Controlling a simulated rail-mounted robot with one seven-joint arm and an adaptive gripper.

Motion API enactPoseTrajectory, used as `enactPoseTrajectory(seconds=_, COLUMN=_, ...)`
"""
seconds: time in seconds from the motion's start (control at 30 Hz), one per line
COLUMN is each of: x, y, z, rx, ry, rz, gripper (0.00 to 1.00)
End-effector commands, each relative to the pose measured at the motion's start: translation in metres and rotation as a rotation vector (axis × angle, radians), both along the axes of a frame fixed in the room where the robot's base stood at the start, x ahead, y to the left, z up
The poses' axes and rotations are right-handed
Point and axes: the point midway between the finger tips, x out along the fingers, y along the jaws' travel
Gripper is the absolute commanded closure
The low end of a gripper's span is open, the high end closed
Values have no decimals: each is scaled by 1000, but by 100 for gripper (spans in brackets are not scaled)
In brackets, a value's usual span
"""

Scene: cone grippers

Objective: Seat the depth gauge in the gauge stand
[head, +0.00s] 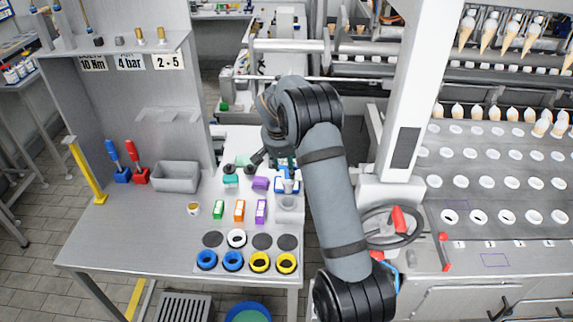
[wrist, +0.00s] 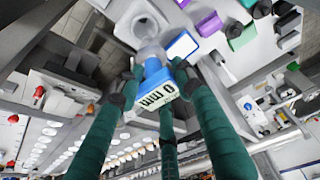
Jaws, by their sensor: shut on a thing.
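In the wrist view my gripper (wrist: 155,78) has its green fingers closed around a blue gauge body (wrist: 153,70) with a pale "0 mm" face (wrist: 158,96); I take this as the depth gauge. A round grey cup-like piece (wrist: 147,27) lies just past the gauge, partly covered by it. A blue-edged white block (wrist: 182,46) is close beside it. Which of these is the gauge stand is unclear, and contact cannot be told. In the head view the blue-and-white block (head: 287,185) and grey piece (head: 289,203) are at the bench's right edge; my arm hides much of my gripper.
Teal (head: 231,181) and purple (head: 260,183) blocks stand just left. Green, orange and purple boxes (head: 239,211) and several blue and yellow rings (head: 233,261) are in front. A grey bin (head: 176,177) is farther left. A handwheel (head: 391,226) is at right.

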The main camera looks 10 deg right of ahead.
Motion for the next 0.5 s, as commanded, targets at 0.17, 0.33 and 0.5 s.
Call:
enactPoseTrajectory(seconds=0.17, x=0, y=0, z=-14, rx=-1, ry=-1, rz=1, gripper=100)
enactPoseTrajectory(seconds=0.33, x=0, y=0, z=-29, rx=-1, ry=0, rz=0, gripper=100)
enactPoseTrajectory(seconds=0.5, x=0, y=0, z=-44, rx=-1, ry=0, rz=2, gripper=100)
